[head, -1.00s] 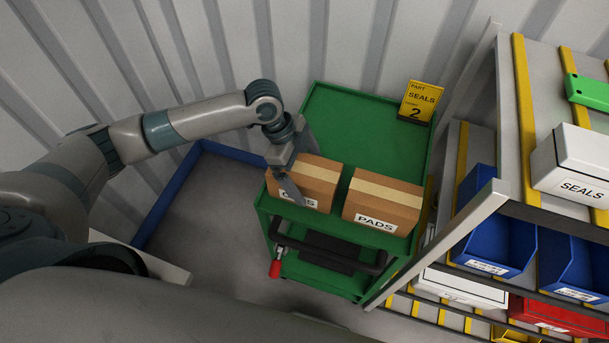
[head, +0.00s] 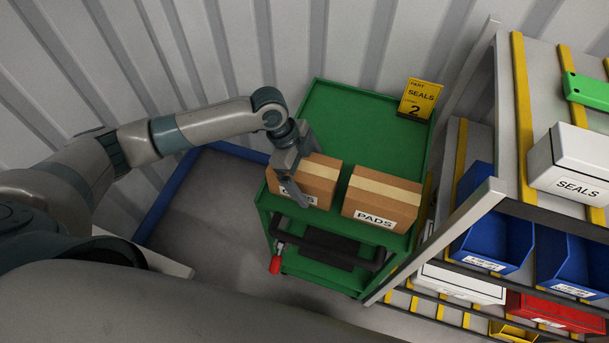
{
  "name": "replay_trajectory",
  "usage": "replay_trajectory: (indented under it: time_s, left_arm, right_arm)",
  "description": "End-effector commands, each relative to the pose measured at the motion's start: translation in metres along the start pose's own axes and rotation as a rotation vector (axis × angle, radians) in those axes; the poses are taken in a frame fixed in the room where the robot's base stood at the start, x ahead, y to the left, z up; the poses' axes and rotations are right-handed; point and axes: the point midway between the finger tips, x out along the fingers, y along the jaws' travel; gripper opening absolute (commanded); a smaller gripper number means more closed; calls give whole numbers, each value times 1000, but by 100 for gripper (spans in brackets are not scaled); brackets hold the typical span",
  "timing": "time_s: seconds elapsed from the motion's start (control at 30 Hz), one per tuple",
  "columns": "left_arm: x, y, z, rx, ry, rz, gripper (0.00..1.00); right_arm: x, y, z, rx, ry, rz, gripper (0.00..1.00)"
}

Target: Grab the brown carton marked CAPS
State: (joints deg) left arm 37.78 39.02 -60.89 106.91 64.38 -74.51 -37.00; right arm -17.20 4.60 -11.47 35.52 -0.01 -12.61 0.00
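A brown carton (head: 318,181) with a tan tape strip stands on the left of the green cart's top. Its white label is partly hidden by my gripper, so only some letters show. My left gripper (head: 298,195) is over the left part of this carton, its fingers pointing down at the front and top. I cannot tell whether the fingers touch or straddle it, or how far apart they are. A second brown carton (head: 385,198), labelled PADS, stands just to the right with a narrow gap between. My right gripper is not in view.
The green cart (head: 365,125) has free room behind the cartons. A rack with blue bins (head: 495,235) and a white SEALS box (head: 572,165) is close on the right. A corrugated wall is behind.

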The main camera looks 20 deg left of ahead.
Motion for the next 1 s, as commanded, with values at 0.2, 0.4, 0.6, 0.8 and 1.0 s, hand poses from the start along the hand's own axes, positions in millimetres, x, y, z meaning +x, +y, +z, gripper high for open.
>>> replay_trajectory:
  time_s: [0.2,0.4,0.6,0.8,1.0]
  left_arm:
    - [2,0,1,0,0,1,96]
    - [4,0,1,0,0,1,96]
    - [4,0,1,0,0,0,96]
    - [4,0,1,0,0,0,55]
    - [3,0,1,1,1,-1,35]
  right_arm:
    - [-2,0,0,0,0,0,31]
    - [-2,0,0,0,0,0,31]
    - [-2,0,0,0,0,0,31]
    - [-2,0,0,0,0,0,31]
    - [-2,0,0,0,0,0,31]
